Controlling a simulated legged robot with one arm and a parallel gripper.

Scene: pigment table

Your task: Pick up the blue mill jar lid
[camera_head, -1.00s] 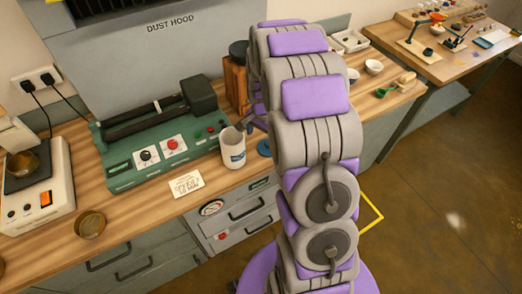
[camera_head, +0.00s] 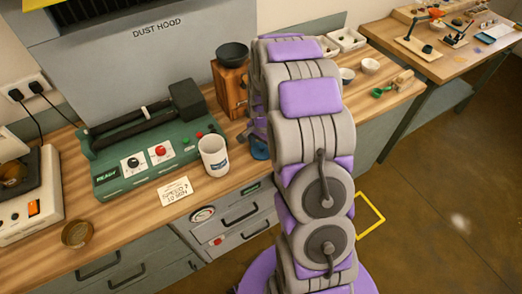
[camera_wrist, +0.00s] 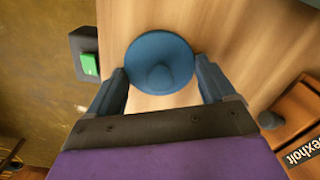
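The two fingers are spread wide, one on each side of the lid. The fingertips look close to its rim; I cannot tell whether they touch it. My gripper is mostly hidden behind my arm there.
A white mug (camera_head: 213,156) and a green machine (camera_head: 150,150) stand left of the lid. A wooden mill (camera_head: 231,90) with a dark bowl on top stands behind. A paper card (camera_head: 175,192) lies near the front edge. Small bowls (camera_head: 370,66) stand to the right.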

